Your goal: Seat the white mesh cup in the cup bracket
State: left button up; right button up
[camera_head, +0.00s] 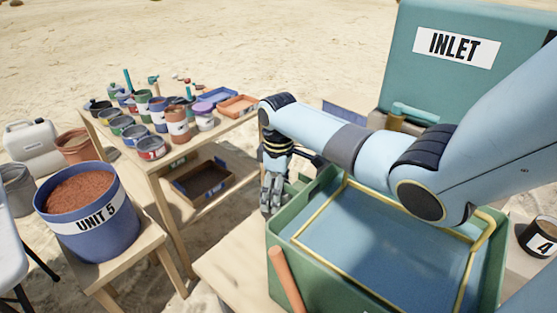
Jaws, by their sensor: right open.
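I cannot make out the white mesh cup or the cup bracket in the head view; my right arm covers part of the scene. My right gripper (272,205) points down, open, beside the left rim of the green bin (283,262). I see nothing held in it. A yellow frame (318,208) runs around the inside of the bin above a blue surface (385,245). My left gripper is out of view.
A wooden table (165,165) at the back left holds several cups, jars and trays. A blue bucket of red soil (88,228) stands on a stool. A teal INLET box (465,85) stands behind my right arm. An orange rod (287,280) leans at the bin's front.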

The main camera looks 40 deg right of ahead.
jog(key=shift+r, duration=0.1)
notch_tip(320, 180, up, 12)
dwell(0.4)
dwell(0.4)
